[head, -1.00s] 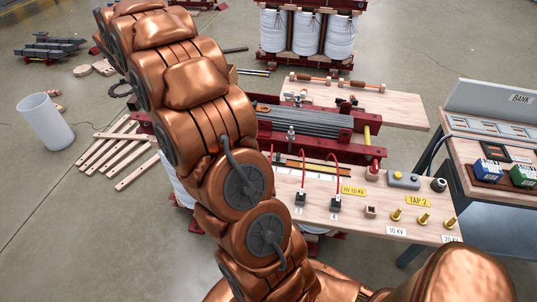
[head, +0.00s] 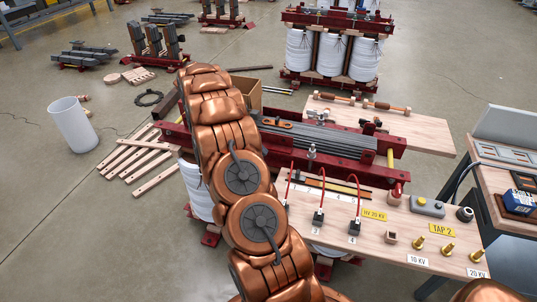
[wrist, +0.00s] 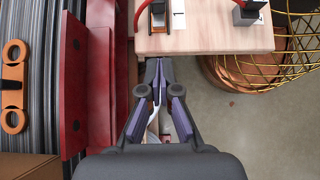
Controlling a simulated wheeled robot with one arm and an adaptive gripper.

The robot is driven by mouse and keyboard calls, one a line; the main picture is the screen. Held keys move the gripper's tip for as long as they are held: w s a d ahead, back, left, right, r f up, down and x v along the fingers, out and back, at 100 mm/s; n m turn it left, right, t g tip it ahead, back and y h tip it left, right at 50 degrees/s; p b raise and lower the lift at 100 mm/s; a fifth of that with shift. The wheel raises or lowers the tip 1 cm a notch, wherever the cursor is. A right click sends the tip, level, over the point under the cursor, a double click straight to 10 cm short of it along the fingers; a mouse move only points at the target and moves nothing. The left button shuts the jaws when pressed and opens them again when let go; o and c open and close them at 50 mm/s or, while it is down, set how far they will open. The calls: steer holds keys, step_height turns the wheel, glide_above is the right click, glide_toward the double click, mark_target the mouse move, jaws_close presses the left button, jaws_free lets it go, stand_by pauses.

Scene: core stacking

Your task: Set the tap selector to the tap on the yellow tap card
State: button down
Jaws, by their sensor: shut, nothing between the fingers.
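The yellow tap card (head: 442,230) reads "TAP 2" and lies on the right of the wooden board (head: 385,258). Red leads run down to black blocks (head: 319,221) on this board, beside small white number labels. In the wrist view a dark block with an orange edge (wrist: 158,15) stands by a label reading "1" (wrist: 179,15). I cannot tell for sure which part is the tap selector. My gripper (wrist: 158,66) is shut and empty, its fingertips just below the board's near edge in the picture. In the head view my arm hides it.
A second yellow card (head: 374,215) reads "HV 20 KV". Brass terminals (head: 447,249) stand near the board's front edge. Red steel beams (wrist: 75,80) flank my gripper on the left.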

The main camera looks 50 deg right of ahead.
mark_target(295, 176)
steer(key=x, duration=0.3)
steer(key=s+r+p+x, duration=0.1)
steer(key=x, duration=0.3)
steer(key=p+x, duration=0.1)
steer(key=x, duration=0.2)
steer(key=shift+s+d+r, duration=0.1)
steer(key=shift+s+d, duration=0.25)
steer(key=shift+s, duration=0.1)
steer(key=shift+s+d, duration=0.15)
steer(key=shift+s, duration=0.3)
